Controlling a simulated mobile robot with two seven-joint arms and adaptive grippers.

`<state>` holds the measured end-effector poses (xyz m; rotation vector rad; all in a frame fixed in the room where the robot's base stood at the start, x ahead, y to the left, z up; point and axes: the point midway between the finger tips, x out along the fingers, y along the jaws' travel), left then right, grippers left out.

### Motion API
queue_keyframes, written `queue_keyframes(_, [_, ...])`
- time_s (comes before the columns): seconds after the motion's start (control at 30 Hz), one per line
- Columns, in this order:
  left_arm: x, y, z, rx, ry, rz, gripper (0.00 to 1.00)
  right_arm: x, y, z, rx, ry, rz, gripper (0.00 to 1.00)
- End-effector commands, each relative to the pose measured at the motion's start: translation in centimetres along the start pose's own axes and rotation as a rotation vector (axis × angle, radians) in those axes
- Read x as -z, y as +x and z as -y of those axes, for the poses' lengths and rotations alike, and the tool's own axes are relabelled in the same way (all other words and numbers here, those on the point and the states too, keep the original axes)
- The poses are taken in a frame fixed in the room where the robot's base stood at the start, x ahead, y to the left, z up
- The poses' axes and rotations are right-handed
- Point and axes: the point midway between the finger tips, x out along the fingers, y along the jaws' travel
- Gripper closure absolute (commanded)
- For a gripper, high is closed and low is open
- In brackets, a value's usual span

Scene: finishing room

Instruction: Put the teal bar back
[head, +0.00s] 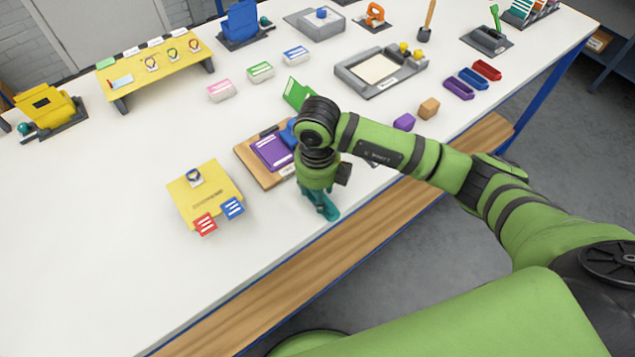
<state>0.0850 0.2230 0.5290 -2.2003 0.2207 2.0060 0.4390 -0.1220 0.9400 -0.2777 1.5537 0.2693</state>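The teal bar (327,211) shows at the front edge of the white table, directly below the wrist of my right arm. Only part of it is visible; the wrist covers the rest. My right gripper (318,194) points down at the teal bar. Its fingertips are hidden or too small to make out, so I cannot tell whether they are around the bar or just above it. My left gripper is not in view. A purple bar (458,89), a blue bar (473,79) and a red bar (487,70) lie side by side at the right of the table.
A wooden board (247,155) with a purple pad lies left of my wrist, and a yellow board (187,205) lies farther left. A purple block (404,122) and a wooden block (429,108) stand right, near my forearm. The table's front left is clear.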

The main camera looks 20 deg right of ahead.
Motion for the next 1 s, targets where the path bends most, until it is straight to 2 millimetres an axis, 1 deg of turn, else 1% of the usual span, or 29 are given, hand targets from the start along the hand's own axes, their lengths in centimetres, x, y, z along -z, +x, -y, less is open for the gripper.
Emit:
queue_keyframes(0.03, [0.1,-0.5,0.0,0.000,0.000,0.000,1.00,0.0,-0.5,0.0,0.000,0.000,0.000,0.52])
queue_keyframes(0.07, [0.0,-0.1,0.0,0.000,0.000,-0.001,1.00,-0.1,-0.6,0.0,0.000,0.000,0.003,0.52])
queue_keyframes(0.17, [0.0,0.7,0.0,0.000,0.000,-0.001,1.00,-0.2,-1.9,0.0,0.001,-0.001,0.006,0.52])
queue_keyframes(0.4, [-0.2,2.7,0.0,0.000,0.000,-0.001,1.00,-0.2,-7.3,0.0,0.002,-0.002,0.009,0.52])
queue_keyframes(0.53, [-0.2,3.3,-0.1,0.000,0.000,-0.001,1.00,-0.1,-10.0,0.0,0.002,-0.002,0.007,0.52])
queue_keyframes(0.6, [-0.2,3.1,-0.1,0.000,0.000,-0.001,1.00,-0.1,-11.0,0.1,0.003,0.000,0.005,0.52])
queue_keyframes(0.8, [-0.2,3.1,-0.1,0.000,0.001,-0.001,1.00,0.0,-12.2,0.0,0.001,0.000,0.001,0.52])
queue_keyframes(1.0, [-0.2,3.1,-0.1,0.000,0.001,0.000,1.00,0.0,-12.3,0.0,0.000,0.000,0.000,0.52])
